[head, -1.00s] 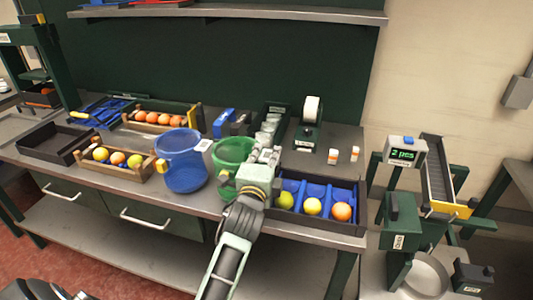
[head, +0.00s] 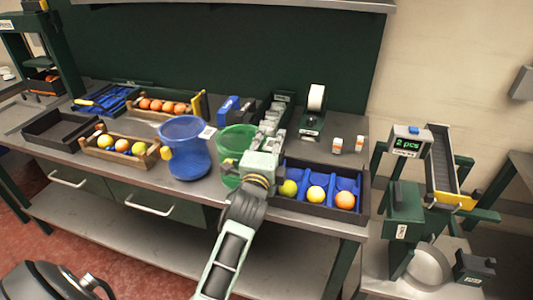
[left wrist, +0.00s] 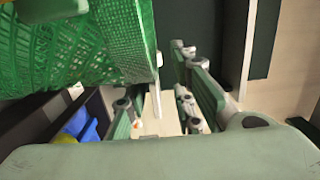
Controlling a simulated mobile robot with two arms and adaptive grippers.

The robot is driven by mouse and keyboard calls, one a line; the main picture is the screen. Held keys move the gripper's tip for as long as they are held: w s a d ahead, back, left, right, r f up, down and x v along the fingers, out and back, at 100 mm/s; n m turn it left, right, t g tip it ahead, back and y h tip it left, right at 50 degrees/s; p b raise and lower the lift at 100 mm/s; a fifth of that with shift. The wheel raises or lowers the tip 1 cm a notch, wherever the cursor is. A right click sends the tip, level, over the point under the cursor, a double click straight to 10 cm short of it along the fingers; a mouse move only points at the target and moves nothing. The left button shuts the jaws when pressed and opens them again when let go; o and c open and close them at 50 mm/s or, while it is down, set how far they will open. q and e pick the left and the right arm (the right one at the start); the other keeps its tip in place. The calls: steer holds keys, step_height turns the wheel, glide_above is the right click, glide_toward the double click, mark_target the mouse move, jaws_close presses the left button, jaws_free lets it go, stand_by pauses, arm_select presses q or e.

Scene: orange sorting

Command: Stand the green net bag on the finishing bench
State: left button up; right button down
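In the left wrist view the green bag (left wrist: 75,45) fills the upper left, beside the fingers. My right gripper is not in view. I cannot tell which bench is the finishing bench.
A dark tray (head: 330,209) with blue dividers and fruit sits right of my left gripper. Wooden crates (head: 118,157) of fruit stand at the left. A scale (head: 408,141) reads "2 pcs" at the right.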

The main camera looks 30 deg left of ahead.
arm_select(q)
steer(key=b+v, duration=0.2)
steer(key=v, duration=0.9)
steer(key=shift+s, duration=0.35)
steer(key=shift+d, duration=0.1)
